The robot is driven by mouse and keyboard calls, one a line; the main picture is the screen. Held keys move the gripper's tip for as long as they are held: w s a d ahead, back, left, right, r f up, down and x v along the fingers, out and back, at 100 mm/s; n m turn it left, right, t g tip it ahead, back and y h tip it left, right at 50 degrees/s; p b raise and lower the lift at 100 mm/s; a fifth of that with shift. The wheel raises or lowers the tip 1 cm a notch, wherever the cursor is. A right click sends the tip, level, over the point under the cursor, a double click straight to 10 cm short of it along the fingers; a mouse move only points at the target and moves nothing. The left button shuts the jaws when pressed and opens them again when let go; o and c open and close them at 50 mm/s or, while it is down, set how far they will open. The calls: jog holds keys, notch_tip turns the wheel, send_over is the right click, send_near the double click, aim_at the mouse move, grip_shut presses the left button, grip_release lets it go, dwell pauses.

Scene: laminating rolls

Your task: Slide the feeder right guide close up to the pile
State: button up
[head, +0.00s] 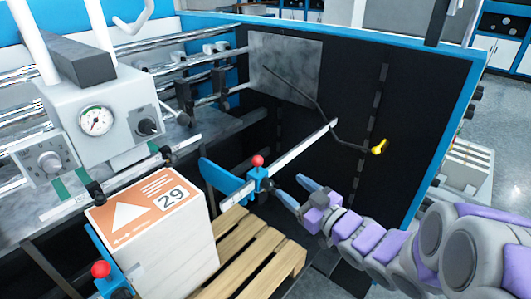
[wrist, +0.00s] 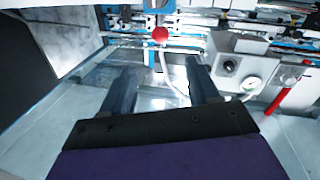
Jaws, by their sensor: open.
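The pile (head: 150,245) is a pale stack with an orange top sheet marked 29, standing on a wooden pallet. The feeder right guide (head: 222,180) is a blue plate with a red knob on a pale slanted bar, right of and behind the pile. A gap shows between guide and pile. My gripper (head: 296,190) is open and empty, just right of the guide and apart from it. In the wrist view a red knob (wrist: 160,34) shows beyond and between the spread fingers (wrist: 160,85); the blue plate is hard to make out there.
A second blue guide with a red knob (head: 101,270) stands at the pile's near left. The pallet (head: 258,262) is bare right of the pile. A dark rod with a yellow end (head: 378,147) hangs over the bar. A dark panel (head: 410,130) stands behind my arm.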

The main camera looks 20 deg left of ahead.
jog(key=p+x, duration=0.2)
jog(key=p, duration=0.3)
jog(key=shift+d+r, duration=0.1)
jog(key=shift+r, duration=0.05)
jog(key=x, duration=0.5)
jog(key=p+x, duration=0.1)
jog(key=x, duration=0.9)
jog(key=shift+a+f, duration=0.25)
jog(key=shift+a, duration=0.1)
jog(key=shift+c, duration=0.3)
grip_shut()
